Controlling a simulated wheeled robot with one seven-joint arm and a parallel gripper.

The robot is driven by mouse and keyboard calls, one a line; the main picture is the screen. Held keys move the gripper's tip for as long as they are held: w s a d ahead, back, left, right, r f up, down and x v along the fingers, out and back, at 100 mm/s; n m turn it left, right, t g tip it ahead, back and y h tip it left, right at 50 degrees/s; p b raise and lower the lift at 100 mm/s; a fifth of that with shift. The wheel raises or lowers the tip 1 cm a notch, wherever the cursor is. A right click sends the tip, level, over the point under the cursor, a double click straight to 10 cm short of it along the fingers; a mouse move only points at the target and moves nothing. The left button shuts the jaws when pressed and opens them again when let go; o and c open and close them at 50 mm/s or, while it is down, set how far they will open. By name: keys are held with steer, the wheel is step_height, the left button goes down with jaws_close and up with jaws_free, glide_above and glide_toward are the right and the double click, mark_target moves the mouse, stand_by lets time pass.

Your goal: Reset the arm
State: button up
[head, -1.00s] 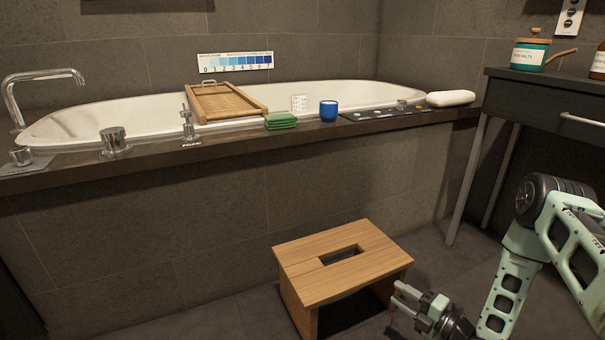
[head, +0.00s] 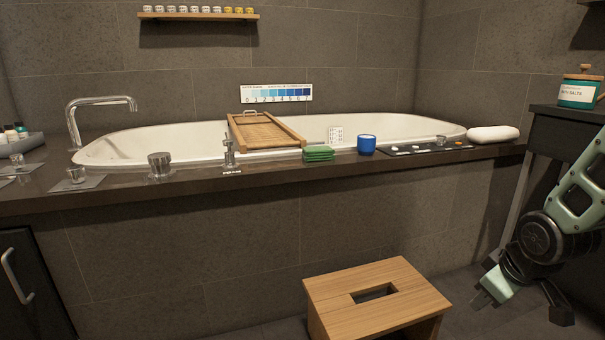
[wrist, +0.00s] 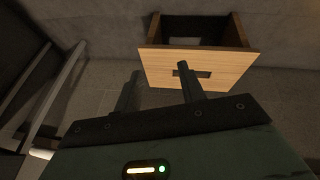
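My arm shows at the right edge of the head view, a pale green linkage with a dark round joint, in front of the dark side table (head: 560,132). The wooden step stool (wrist: 198,66) lies beyond the fingertips there. The stool (head: 340,295) also stands on the floor at the bottom of the head view, to the left of my arm.
The bathtub (head: 195,140) has a dark ledge (head: 270,172). A wooden bath rack (head: 265,132) lies across the tub. A teal jar (head: 578,94) stands on the table.

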steer(key=s+a+r+m+g, duration=0.25)
steer(key=s+r+m, duration=0.3)
steer(key=s, duration=0.45)
steer(key=s+a+r+n+g+p, duration=0.1)
steer(key=s+a+r+n+p, duration=0.3)
steer(key=s+a+r+p, duration=0.35)
steer(key=s+a+r+n+g+p, duration=0.2)
steer(key=s+a+r+n+p, duration=0.25)
steer(key=a+r+p, duration=0.55)
step_height(320, 180, up, 36)
steer(key=a+p, duration=0.1)
steer(key=p, duration=3.3)
steer(key=shift+s+a+m+y+p, duration=0.2)
steer(key=shift+m+y+p, duration=0.15)
steer(key=shift+m+y, duration=0.05)
